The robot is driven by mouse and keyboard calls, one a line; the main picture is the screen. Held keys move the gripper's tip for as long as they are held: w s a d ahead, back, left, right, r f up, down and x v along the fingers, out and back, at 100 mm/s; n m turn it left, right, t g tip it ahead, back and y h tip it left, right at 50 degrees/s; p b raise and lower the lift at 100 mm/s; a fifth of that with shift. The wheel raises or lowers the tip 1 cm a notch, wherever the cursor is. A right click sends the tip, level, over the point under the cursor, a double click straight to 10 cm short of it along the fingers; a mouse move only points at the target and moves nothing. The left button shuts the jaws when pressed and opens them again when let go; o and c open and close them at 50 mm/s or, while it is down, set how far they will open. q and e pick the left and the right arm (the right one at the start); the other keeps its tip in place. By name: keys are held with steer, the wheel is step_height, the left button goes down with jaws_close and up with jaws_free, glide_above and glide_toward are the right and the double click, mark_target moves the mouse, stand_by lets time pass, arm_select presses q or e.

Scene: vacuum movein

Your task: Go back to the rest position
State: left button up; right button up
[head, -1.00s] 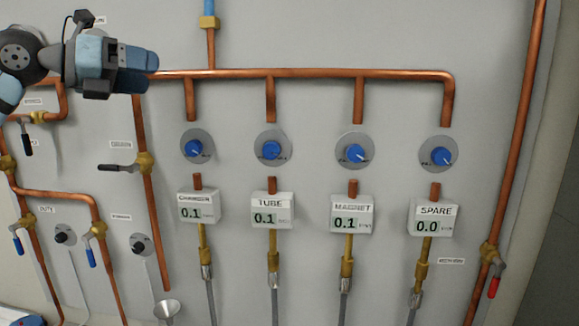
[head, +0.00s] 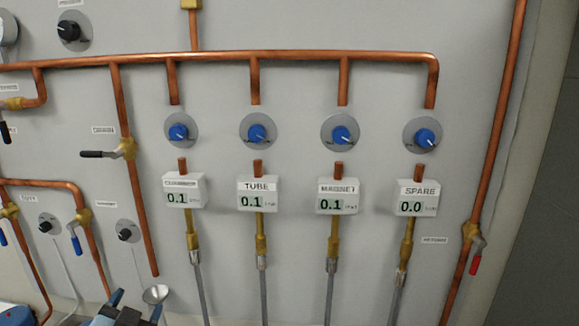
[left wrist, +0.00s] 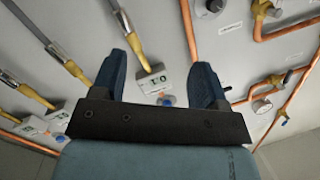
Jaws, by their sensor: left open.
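My right gripper is in neither view.
A black-handled valve (head: 98,154) and a red-handled valve (head: 475,264) stick out from pipes.

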arm_select(q)
steer(key=s+d+f+n+g+h, duration=0.1)
steer(key=s+f+g, duration=0.7)
steer(key=s, duration=0.5)
steer(key=s+d+f+n+g+h, duration=0.15)
steer(key=s+f+g, duration=0.35)
steer(key=s+f, duration=0.65)
steer(key=w+d+f+t+h, duration=0.1)
steer(key=w+d+f+t, duration=0.1)
steer(key=f, duration=0.4)
steer(key=w+d+f+t+h+p, duration=0.1)
steer(key=w+d+f+t, duration=0.1)
steer(key=f+t, duration=0.3)
steer(key=shift+w+d+f+m, duration=0.4)
steer(key=shift+d+f, duration=0.1)
steer(key=shift+d, duration=0.4)
